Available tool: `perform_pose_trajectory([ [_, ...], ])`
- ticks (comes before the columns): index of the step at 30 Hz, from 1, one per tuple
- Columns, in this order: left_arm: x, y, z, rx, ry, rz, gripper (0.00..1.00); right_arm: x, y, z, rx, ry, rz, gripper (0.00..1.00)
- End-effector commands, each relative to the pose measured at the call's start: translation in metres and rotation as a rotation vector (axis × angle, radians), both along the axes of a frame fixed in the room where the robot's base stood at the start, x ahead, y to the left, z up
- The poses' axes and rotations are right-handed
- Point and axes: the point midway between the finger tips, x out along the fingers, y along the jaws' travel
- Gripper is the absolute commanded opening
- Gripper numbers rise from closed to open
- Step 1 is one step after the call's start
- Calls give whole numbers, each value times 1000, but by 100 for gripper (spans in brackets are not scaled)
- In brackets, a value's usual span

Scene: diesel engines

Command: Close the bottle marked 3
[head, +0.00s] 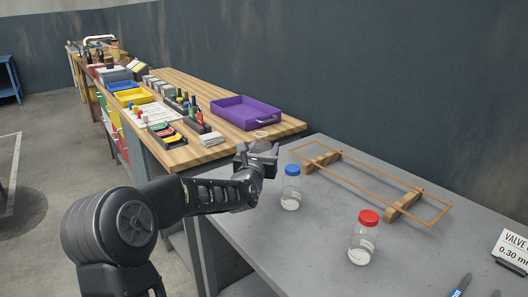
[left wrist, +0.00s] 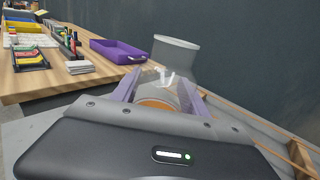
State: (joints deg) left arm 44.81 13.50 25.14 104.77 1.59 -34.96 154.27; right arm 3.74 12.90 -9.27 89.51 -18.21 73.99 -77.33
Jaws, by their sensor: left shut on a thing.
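My left gripper (head: 262,160) is shut on a clear bottle (head: 262,136) above the grey table's left edge. In the left wrist view the bottle (left wrist: 176,55) is tilted, with a wide pale mouth and white marks I cannot read. An orange patch shows between the fingers; I cannot tell what it is. A clear bottle with a blue cap (head: 291,187) stands upright just right of the gripper. A clear bottle with a red cap (head: 364,237) stands upright nearer the front. I cannot read a number on either. My right gripper is not in view.
A thin copper-coloured frame on wooden blocks (head: 405,203) lies on the grey table (head: 310,240). A blue marker (head: 460,286) and a sign (head: 511,250) are at the right. A purple tray (head: 245,112) sits on the wooden bench. The table's front middle is clear.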

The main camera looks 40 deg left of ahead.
Motion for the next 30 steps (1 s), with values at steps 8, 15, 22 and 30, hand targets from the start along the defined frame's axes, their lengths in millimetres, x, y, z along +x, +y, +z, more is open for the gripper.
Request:
perform_pose_trajectory([
  [8, 0, 0, 1, 1, -2, 0, 0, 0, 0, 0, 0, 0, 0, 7],
  [15, 0, 0, 1, 1, -2, 0, 0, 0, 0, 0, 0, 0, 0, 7],
  [22, 0, 0, 1, 1, -2, 0, 38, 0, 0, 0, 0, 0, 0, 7],
  [30, 0, 0, 1, 0, -1, 0, 16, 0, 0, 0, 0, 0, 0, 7],
])
